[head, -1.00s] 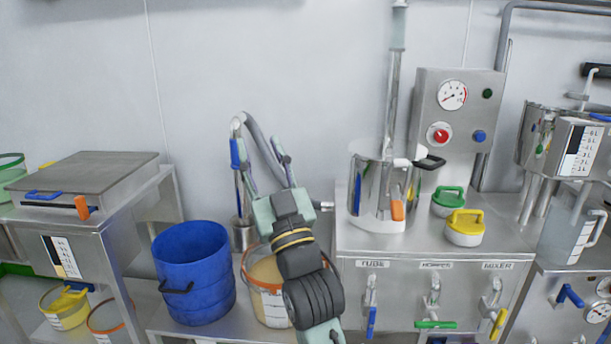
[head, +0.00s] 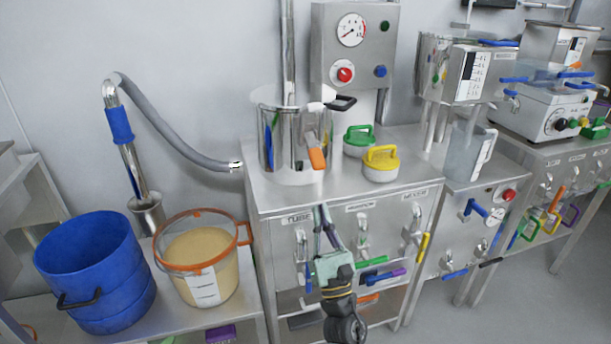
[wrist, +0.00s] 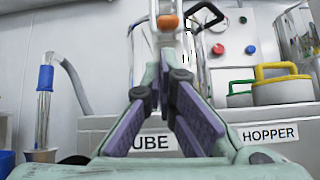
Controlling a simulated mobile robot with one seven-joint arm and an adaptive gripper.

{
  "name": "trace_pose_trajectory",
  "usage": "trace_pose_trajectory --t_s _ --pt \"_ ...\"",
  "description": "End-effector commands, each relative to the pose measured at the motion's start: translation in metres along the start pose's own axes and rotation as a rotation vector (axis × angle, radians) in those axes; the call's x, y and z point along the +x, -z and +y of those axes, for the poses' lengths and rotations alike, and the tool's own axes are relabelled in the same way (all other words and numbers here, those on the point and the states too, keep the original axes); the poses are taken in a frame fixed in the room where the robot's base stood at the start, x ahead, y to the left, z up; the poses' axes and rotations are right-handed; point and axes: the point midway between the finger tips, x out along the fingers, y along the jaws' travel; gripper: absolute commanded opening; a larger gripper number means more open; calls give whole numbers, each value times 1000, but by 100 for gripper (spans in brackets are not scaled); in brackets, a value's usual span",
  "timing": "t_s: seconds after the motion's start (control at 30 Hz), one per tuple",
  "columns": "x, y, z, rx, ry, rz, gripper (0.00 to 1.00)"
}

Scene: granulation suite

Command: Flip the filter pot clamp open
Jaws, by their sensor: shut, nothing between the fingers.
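The steel filter pot (head: 268,140) stands upright on the left part of the labelled steel cabinet top. Its clamp (head: 317,158) is a steel lever with an orange tip, hanging down the pot's front right side. My gripper (head: 322,212) is shut and empty, in front of the cabinet face and below the pot in the head view. In the wrist view the gripper's purple-padded fingers (wrist: 167,68) point at the pot, with the orange clamp tip (wrist: 168,22) just above the fingertips. The fingers partly hide the pot there. I cannot tell the gap to the clamp.
Green (head: 359,140) and yellow (head: 381,163) handled lids sit right of the pot. A gauge box (head: 355,45) stands behind. Valves with coloured levers line the cabinet face. A blue bucket (head: 95,270), an orange-rimmed bucket (head: 205,262) and a grey hose (head: 170,130) are at left.

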Motion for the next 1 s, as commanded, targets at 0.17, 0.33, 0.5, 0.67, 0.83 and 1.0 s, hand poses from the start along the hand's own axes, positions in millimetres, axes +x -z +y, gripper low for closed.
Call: trace_pose_trajectory --t_s 0.17,0.33,0.5,0.67,0.83,1.0 --pt "-1 6 -6 -81 -1 20 0" --pt "29 4 -6 -77 -2 18 0" --pt "60 5 -6 -76 -1 18 0" --pt "81 7 -5 -74 -1 19 0" --pt "90 8 -6 -73 0 19 0" --pt "91 9 -6 -73 1 19 0"
